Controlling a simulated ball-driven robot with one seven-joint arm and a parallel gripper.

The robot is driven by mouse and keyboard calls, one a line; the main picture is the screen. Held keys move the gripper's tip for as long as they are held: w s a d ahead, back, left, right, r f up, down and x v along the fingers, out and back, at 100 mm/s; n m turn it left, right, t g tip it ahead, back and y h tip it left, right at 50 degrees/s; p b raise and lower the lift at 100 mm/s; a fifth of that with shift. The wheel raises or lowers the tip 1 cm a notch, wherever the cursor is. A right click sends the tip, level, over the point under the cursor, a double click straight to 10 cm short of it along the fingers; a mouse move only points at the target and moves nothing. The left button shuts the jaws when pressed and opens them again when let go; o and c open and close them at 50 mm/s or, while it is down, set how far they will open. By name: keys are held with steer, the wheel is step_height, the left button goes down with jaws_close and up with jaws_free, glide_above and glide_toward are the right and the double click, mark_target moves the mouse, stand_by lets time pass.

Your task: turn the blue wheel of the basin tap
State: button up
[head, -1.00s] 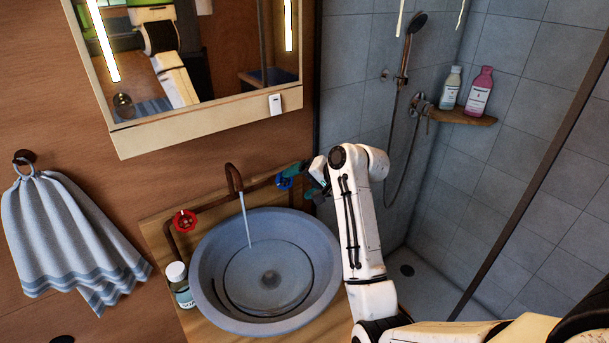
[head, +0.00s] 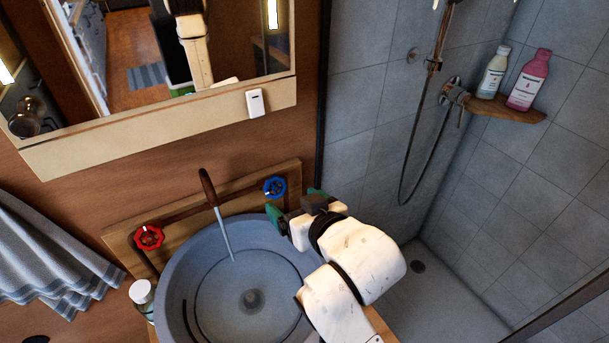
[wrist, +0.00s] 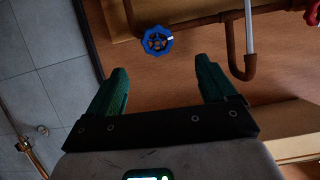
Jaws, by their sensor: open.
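The blue wheel (head: 275,188) sits on the copper pipe at the right of the basin tap (head: 209,190), against the wooden backboard. In the wrist view the blue wheel (wrist: 157,40) lies beyond my fingertips, roughly between them and apart from both. My gripper (head: 294,205) has green fingers and is just to the right of and below the wheel in the head view. In the wrist view its two fingers (wrist: 163,84) are spread with nothing between them. A pale stream runs from the spout into the grey-blue basin (head: 180,262).
A red wheel (head: 149,237) is on the pipe's left side. A small jar (head: 142,292) stands left of the basin. The mirror cabinet (head: 150,130) hangs above. The tiled shower with bottles (head: 527,80) on a corner shelf lies to the right.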

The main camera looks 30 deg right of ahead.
mark_target(275, 187)
steer(key=x, duration=0.5)
steer(key=p+x, duration=0.1)
steer(key=x, duration=0.4)
steer(key=shift+w+d+f, duration=0.2)
steer(key=shift+w+f, duration=0.05)
steer(key=shift+w, duration=0.1)
steer(key=c, duration=1)
